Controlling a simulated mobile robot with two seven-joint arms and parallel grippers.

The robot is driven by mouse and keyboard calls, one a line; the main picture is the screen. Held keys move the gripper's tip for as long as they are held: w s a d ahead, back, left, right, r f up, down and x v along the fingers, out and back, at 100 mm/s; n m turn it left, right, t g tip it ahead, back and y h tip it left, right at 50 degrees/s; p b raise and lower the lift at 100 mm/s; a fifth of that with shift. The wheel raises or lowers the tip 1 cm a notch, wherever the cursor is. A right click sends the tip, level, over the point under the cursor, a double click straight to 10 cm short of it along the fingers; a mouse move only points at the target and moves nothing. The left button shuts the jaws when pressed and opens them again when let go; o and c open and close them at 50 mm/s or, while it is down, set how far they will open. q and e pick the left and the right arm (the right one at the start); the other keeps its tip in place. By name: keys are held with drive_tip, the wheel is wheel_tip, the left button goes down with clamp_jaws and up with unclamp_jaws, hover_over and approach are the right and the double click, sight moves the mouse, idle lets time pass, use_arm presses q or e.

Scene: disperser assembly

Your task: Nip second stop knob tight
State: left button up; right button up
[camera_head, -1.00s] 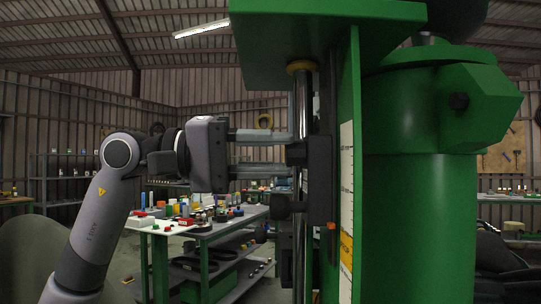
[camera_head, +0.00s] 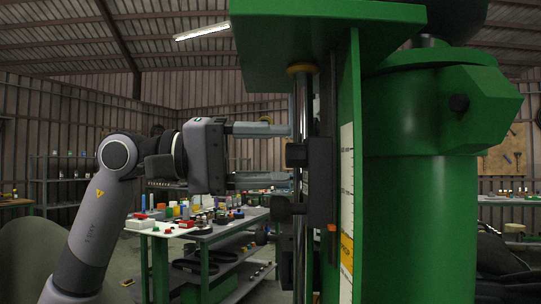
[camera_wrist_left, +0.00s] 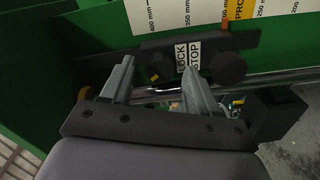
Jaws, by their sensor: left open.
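A black stop block (camera_head: 321,180) with two dark knobs sits on the vertical rod of the green disperser stand; in the left wrist view it bears a "LOCK STOP" label (camera_wrist_left: 188,57). My left gripper (camera_head: 290,154) is open, its fingers pointing at the block from the left. The upper knob (camera_head: 296,155) lies between the fingers with gaps on both sides; it also shows in the left wrist view (camera_wrist_left: 156,66) with a yellow mark near it. The lower knob (camera_head: 282,208) is below the lower finger and appears in the left wrist view (camera_wrist_left: 228,68) outside the fingers. My right gripper is not in view.
The green stand (camera_head: 418,210) fills the right, with a white millimetre scale (camera_head: 346,190) beside the rod. A green top plate (camera_head: 300,40) overhangs the gripper. A workbench (camera_head: 205,232) with many small coloured items stands behind.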

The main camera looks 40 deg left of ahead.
use_arm(q)
drive_tip(key=b+v, duration=0.1)
drive_tip(key=v, duration=0.6)
drive_tip(key=shift+b, duration=0.35)
